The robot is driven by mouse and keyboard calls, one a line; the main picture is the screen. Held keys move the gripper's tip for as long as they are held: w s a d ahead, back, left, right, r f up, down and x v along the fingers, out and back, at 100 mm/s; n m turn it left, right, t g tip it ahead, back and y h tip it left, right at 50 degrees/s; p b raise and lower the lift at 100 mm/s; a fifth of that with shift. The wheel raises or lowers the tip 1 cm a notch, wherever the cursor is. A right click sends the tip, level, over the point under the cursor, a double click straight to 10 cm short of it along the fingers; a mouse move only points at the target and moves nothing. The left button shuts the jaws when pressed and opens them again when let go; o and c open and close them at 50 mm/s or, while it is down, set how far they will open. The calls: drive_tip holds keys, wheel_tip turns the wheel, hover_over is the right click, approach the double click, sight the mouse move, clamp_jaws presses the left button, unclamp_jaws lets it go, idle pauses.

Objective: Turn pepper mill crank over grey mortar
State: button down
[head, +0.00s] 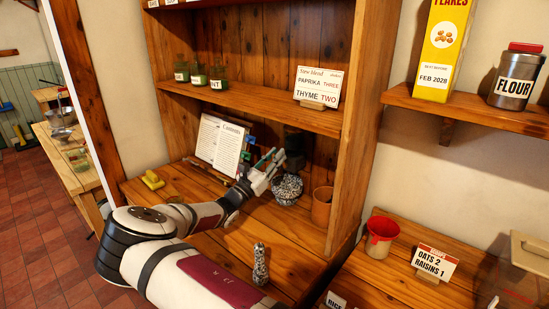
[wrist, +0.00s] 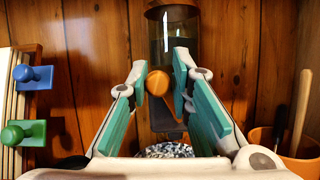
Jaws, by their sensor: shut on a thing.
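The pepper mill (head: 295,147) is a dark upright body against the back boards of the pine shelving. In the wrist view its clear, dark-capped cylinder (wrist: 172,35) stands straight ahead. The round orange-brown crank knob (wrist: 158,82) points toward the camera. My gripper (head: 268,163) reaches in from the left, and its teal-padded fingers (wrist: 161,76) are shut on the crank knob. The grey speckled mortar (head: 287,190) sits on the desk board below the mill; its rim and contents show partly (wrist: 168,150) behind my gripper's base. A speckled pestle (head: 260,265) stands nearer the front.
An open cookbook (head: 219,142) leans at the back left. Blue (wrist: 33,76) and green (wrist: 24,132) knobs sit close left of my gripper. A terracotta pot (head: 321,205) with utensils stands close on the right. A shelf (head: 250,105) crosses above. The desk's front is mostly clear.

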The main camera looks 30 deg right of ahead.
drive_tip(key=shift+a+f, duration=0.1)
drive_tip(key=shift+f, duration=0.1)
drive_tip(key=m+g, duration=0.1)
drive_tip(key=m, duration=0.1)
drive_tip(key=m+g, duration=0.1)
drive_tip(key=m, duration=0.1)
drive_tip(key=shift+s+r+m, duration=0.15)
drive_tip(key=shift+s+m, duration=0.15)
drive_tip(key=shift+s, duration=0.1)
drive_tip(key=m+g, duration=0.1)
drive_tip(key=m, duration=0.1)
drive_tip(key=s+m+g, duration=0.1)
drive_tip(key=m, duration=0.1)
drive_tip(key=d+m+g, duration=0.1)
drive_tip(key=m, duration=0.1)
drive_tip(key=shift+s, duration=0.25)
wheel_tip(320, 180, down, 5)
drive_tip(key=s+m+y+p, duration=0.1)
drive_tip(key=m+y+p, duration=0.2)
drive_tip(key=m, duration=0.7)
drive_tip(key=s+d+m+y+p, duration=0.1)
drive_tip(key=m+y, duration=0.3)
drive_tip(key=m, duration=0.6)
drive_tip(key=shift+s+f+p, duration=0.2)
drive_tip(key=shift+s+p, duration=0.1)
drive_tip(key=shift+p, duration=0.6)
drive_tip(key=shift+d, duration=0.1)
